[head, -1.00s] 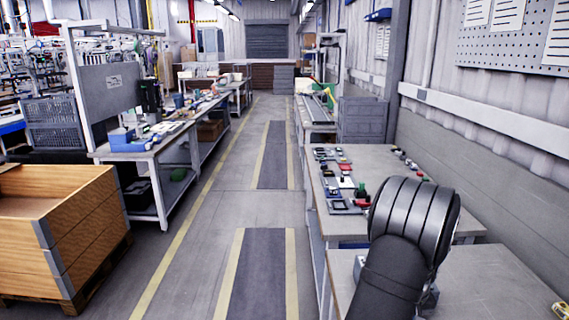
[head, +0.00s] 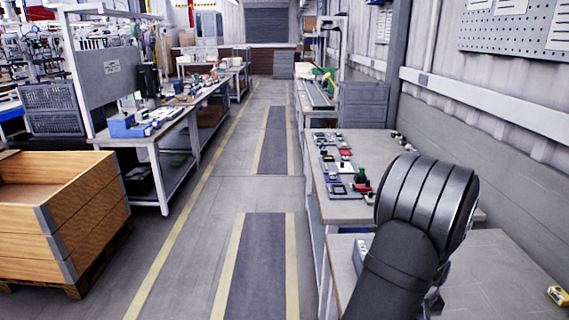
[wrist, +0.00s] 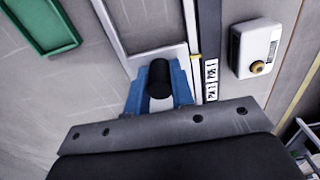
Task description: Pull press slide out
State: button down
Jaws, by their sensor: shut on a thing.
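In the wrist view, my gripper (wrist: 158,98) has blue fingers closed on either side of a black upright knob (wrist: 159,73). The knob stands at the near end of a pale grey slide or frame (wrist: 150,52), which runs away toward the top of the picture. I take this to be the press slide. The fingertips' exact contact with the knob is partly hidden by the gripper body. In the head view, my arm covers the gripper and the slide at the near right bench.
A white box with a yellow-brown button (wrist: 257,66) sits right of the slide, beside a labelled strip (wrist: 211,80). A green tray (wrist: 42,24) lies at upper left. In the head view, the near bench (head: 500,275) holds a small yellow item (head: 558,295). The aisle is clear.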

jog(key=shift+s, duration=4.4)
jog(key=c, duration=1.2)
grip_release()
jog(key=shift+o, duration=0.2)
notch_tip(320, 180, up, 7)
